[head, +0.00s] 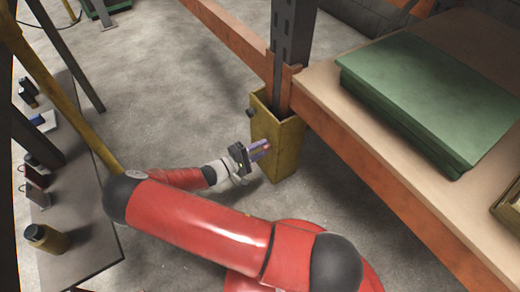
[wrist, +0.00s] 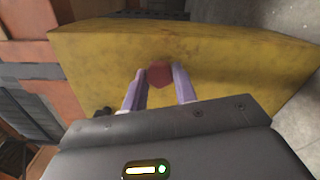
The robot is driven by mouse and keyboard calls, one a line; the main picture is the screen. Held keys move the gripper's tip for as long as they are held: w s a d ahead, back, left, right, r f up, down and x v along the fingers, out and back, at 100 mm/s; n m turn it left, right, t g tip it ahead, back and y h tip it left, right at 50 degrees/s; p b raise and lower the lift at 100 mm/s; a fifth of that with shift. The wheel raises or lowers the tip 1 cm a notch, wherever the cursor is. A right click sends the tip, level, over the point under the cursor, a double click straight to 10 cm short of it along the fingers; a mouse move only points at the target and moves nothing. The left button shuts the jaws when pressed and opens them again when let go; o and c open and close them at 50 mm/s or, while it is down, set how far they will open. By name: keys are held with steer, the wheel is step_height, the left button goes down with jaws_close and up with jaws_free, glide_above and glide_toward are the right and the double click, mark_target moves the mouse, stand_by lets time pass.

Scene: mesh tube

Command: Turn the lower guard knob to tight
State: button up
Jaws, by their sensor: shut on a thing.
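The yellow guard (head: 283,156) stands around the foot of a dark rack post and fills much of the wrist view (wrist: 235,65). A red knob (wrist: 159,74) is on the guard face in front of me. My gripper (head: 262,149) reaches this face from the left in the head view. Its two purple fingers (wrist: 159,82) are shut on the red knob, one on each side. Only a bit of the knob shows in the head view. A dark knob (head: 249,112) sits on another side of the guard, near its top. I cannot read how tight the red knob is.
An orange shelf beam (head: 385,175) runs right of the guard, carrying a board with green boxes (head: 430,90). A table (head: 75,250) with a yellow jar (head: 45,238) and small items stands at the left. The concrete floor between is open.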

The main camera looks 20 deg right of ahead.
steer(key=shift+f, duration=0.1)
stand_by(0.5)
steer(key=o, duration=1)
steer(key=v, duration=0.8)
